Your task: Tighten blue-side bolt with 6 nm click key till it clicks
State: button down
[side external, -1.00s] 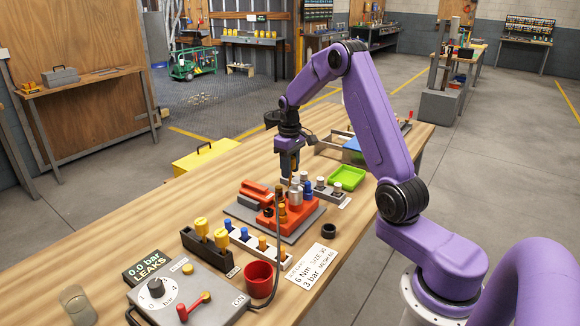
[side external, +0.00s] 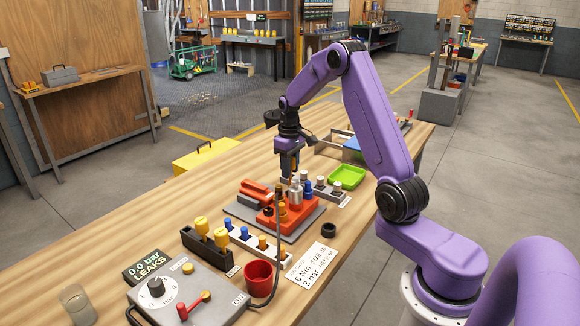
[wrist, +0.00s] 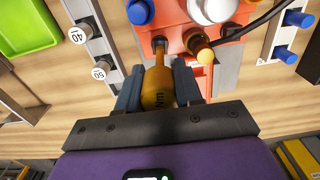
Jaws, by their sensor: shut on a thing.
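My gripper (wrist: 158,88) is shut on a yellow-orange click key (wrist: 158,92) whose handle shows part of a marking, "Nm". The key's narrow end points at the orange block (wrist: 222,55); I cannot tell whether its tip sits on a bolt. In the side view my gripper (side external: 290,163) hangs just above the orange block (side external: 266,219), and the key is mostly hidden. A blue round part (wrist: 139,11) is on the block, left of white round parts (wrist: 208,10). A brass fitting with a yellow end (wrist: 203,53) stands right of the key. The blue-side bolt cannot be clearly picked out.
A black holder with two yellow keys (side external: 202,227) stands nearby. A hose runs from the block to the grey control box (side external: 190,292). A sign reads "0.0 bar LEAKS" (side external: 147,268). A red cup (side external: 259,273), a "6 Nm" card (side external: 312,264) and a green tray (side external: 347,176) surround the work.

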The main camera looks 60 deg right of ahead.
jog(key=shift+f, duration=0.8)
dwell(0.9)
jog(key=shift+m, duration=1.3)
jog(key=shift+m, duration=1.4)
jog(key=shift+m, duration=1.1)
